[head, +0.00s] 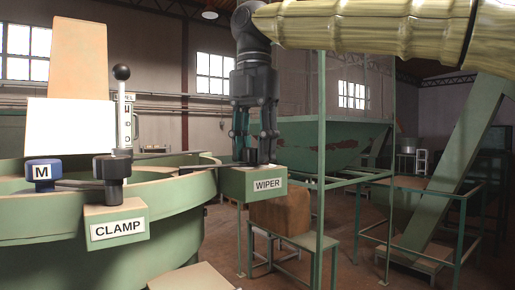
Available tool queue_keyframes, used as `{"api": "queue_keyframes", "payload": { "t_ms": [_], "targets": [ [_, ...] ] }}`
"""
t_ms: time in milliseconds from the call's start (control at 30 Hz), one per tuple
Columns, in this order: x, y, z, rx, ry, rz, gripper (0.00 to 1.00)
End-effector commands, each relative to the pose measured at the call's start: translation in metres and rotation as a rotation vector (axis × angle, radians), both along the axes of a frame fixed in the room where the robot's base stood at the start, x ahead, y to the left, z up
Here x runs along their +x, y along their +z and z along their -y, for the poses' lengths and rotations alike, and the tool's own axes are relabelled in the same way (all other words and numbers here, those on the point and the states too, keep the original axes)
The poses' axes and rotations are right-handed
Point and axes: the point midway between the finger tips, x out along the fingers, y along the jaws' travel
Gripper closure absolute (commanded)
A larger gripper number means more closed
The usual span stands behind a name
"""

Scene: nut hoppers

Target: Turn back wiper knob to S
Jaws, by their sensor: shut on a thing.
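The green wiper box (253,186) with a white WIPER label (268,184) is right of the middle, beside the rim of the large green hopper. My gripper (254,153) points straight down over the top of this box. Its dark fingers are shut on the wiper knob, which is mostly hidden between the fingertips. No S mark or pointer of the knob can be made out from here.
The large round green hopper (100,235) fills the left. On it are a CLAMP box (117,228) with a black knob (112,172), a blue M knob (43,172) and a ball-topped lever (122,73). A green post (319,150) stands close right of the wiper box.

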Motion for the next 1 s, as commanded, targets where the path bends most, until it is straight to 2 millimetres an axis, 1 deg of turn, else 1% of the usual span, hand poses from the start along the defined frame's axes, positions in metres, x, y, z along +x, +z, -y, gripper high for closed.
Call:
{"api": "queue_keyframes", "payload": {
  "t_ms": [33, 433, 467, 500, 567, 867, 1000],
  "targets": [
    [-0.0034, 0.0034, -0.0022, 0.003, 0.005, 0.001, 1.0],
    [-0.0035, 0.0041, -0.0023, 0.005, 0.005, 0.002, 1.0],
    [-0.0035, 0.0042, -0.0023, 0.005, 0.005, 0.002, 0.62],
    [-0.0033, 0.0043, -0.0022, 0.004, 0.005, 0.002, 0.55],
    [-0.003, 0.0039, -0.0018, 0.004, 0.004, 0.002, 0.44],
    [-0.0009, 0.0017, 0.0004, 0.002, 0.0, 0.001, 0.44],
    [-0.0006, 0.008, 0.0, 0.002, -0.001, 0.002, 0.44]
  ]
}}
